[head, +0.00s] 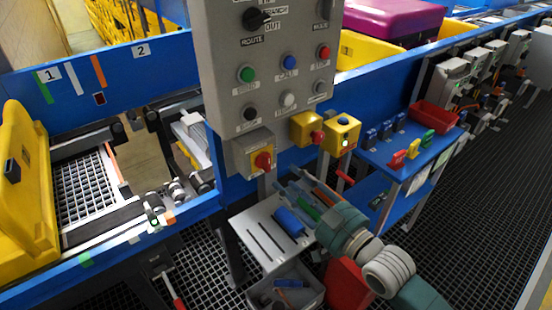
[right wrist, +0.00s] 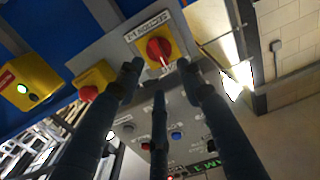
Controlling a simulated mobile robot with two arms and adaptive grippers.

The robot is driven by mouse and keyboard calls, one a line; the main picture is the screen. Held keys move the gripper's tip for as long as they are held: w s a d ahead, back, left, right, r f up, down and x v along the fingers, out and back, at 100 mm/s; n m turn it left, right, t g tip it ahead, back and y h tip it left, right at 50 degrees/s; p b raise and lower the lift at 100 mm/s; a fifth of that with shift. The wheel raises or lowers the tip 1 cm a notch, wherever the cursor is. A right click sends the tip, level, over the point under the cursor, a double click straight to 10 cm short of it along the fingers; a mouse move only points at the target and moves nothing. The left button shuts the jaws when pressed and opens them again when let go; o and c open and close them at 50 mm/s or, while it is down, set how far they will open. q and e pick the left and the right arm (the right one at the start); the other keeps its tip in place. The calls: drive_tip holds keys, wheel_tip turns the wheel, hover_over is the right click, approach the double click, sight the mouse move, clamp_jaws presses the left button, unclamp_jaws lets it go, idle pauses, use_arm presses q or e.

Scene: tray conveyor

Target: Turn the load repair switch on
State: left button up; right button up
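A red rotary switch (head: 263,160) on a yellow plate sits on a grey box at the lower left of the control panel. In the right wrist view the same red knob (right wrist: 158,50) is near the top centre, under a white label that I cannot read surely. My right gripper (head: 297,184) is below and right of this switch, pointing up towards it. In the right wrist view the gripper's (right wrist: 158,78) fingers are spread and empty, with the knob seen between the tips. I see no contact. My left gripper is out of view.
The grey panel (head: 222,75) has buttons and black selectors. A blue shelf (head: 440,146) holds a red bin (head: 433,117). A yellow tray (head: 30,190) is at left.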

sight(266, 163)
drive_tip(key=p+x, duration=0.1)
drive_tip(key=x, duration=0.6)
drive_tip(key=shift+w, duration=0.4)
drive_tip(key=shift+a+f, duration=0.1)
drive_tip(key=shift+a, duration=0.05)
clamp_jaws()
